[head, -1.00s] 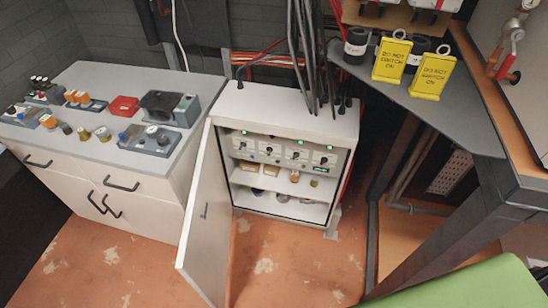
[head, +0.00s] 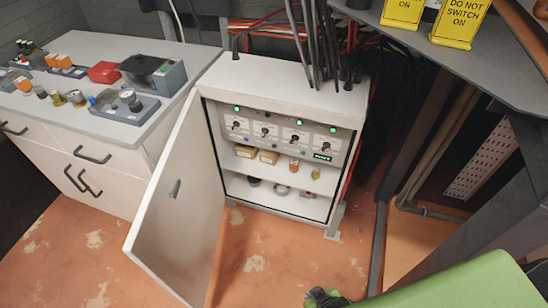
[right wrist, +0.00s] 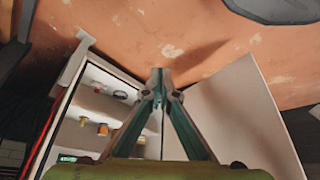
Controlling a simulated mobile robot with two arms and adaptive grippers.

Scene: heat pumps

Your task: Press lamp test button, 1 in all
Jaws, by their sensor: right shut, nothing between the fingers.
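The open white cabinet (head: 280,82) holds a grey control panel (head: 281,130) with a row of lit green lamps, black rotary switches and a small green display (head: 322,157). Small buttons sit low on the panel, but I cannot tell which is the lamp test button. My right gripper (head: 322,298) is at the bottom edge of the head view, in front of and below the cabinet, apart from it. In the right wrist view its fingers (right wrist: 160,78) meet at the tips, empty, with the cabinet (right wrist: 128,75) behind, upside down. My left gripper is not in view.
The cabinet door (head: 170,210) stands open to the left. Shelves under the panel hold small parts. A workbench (head: 150,60) with devices is at left. A dark table (head: 480,75) with yellow tags overhangs at right. The floor in front is clear.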

